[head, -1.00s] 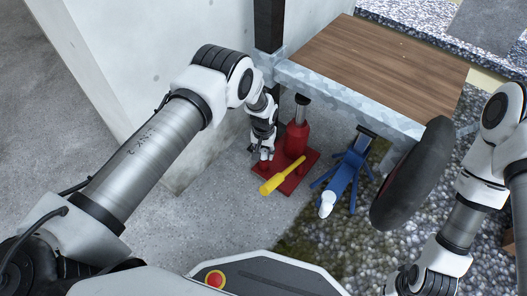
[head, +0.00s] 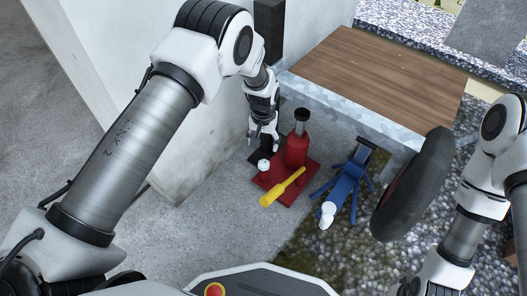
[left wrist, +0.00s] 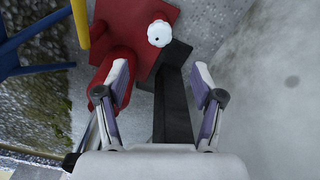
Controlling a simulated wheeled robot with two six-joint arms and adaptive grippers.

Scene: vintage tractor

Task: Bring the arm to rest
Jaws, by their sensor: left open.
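My left gripper (head: 262,138) is open and empty, above the back left corner of the red jack (head: 296,152). In the left wrist view, its two fingers (left wrist: 162,84) stand apart with a black bar (left wrist: 172,105) below, between them. The jack stands upright on a red base plate, with a white round knob (head: 263,165) at its left, clear of the fingers. The knob also shows in the left wrist view (left wrist: 159,33), beyond the fingertips. A yellow handle (head: 283,187) lies across the plate's front. My right arm is at the right; its gripper cannot be made out.
A wood-topped bench (head: 378,72) stands behind the jack. A white wall (head: 180,150) is close to the left gripper's left. A blue stand (head: 343,190) and a black tyre (head: 412,187) are to the right. Grey floor is free in front.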

